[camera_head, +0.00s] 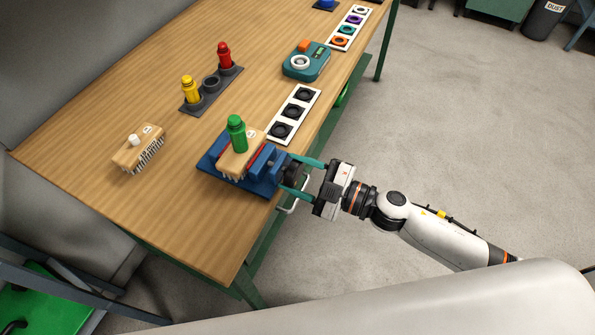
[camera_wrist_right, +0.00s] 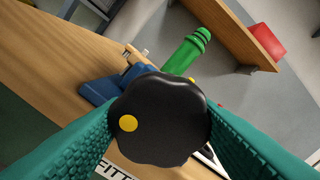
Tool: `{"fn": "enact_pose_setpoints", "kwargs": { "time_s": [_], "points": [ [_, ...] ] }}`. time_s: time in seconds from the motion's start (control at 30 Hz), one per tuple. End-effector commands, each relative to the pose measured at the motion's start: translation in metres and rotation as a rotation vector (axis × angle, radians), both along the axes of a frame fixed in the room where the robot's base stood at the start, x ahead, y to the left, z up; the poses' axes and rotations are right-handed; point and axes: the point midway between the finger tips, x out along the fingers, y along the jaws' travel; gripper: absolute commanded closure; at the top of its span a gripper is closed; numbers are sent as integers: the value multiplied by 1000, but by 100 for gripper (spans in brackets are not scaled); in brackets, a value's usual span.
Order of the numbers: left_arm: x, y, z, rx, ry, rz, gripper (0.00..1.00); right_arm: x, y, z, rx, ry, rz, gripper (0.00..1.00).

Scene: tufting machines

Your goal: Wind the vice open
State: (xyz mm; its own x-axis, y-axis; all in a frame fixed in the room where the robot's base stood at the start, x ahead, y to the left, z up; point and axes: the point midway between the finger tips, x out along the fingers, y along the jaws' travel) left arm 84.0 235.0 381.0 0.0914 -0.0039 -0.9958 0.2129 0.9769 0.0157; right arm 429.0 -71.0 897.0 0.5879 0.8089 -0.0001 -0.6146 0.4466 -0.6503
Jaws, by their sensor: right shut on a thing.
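The blue vice (camera_head: 262,172) stands at the table's near right edge. A wooden brush block (camera_head: 238,162) sits between its jaws, bristles down, with a green bottle-shaped piece (camera_head: 237,133) upright on it. My right gripper (camera_head: 297,174) is shut on the vice's black knob at the table edge. In the right wrist view the lobed black knob (camera_wrist_right: 160,120) with a yellow dot fills the space between the teal fingers. The vice (camera_wrist_right: 100,90) is partly hidden behind it, with the green piece (camera_wrist_right: 187,53) beyond. My left gripper is not in view.
A second brush (camera_head: 139,150) lies on the table (camera_head: 150,200) to the left. A grey holder (camera_head: 211,84) carries yellow and red bottles. A white strip (camera_head: 294,112) with black sockets and a teal device (camera_head: 306,64) stand behind the vice.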

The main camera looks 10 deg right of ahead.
Motion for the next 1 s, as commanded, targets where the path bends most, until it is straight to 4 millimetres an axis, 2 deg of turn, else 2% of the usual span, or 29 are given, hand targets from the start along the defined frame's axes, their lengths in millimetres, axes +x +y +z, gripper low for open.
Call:
{"fn": "enact_pose_setpoints", "kwargs": {
  "time_s": [0.27, 0.3, 0.4, 0.43, 0.8, 1.0],
  "points": [
    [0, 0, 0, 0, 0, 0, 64, 0, 0, 0, 0, 0, 0, 71],
    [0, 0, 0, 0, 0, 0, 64, 0, 0, 0, 0, 0, 0, 45],
    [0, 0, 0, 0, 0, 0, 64, 0, 0, 0, 0, 0, 0, 29],
    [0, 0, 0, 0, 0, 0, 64, 0, 0, 0, 1, 1, 0, 27],
    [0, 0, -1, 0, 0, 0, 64, -1, -1, -1, 0, 1, -1, 27],
    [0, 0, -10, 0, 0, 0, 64, -16, -21, -4, -2, 4, -1, 27]
  ]
}}
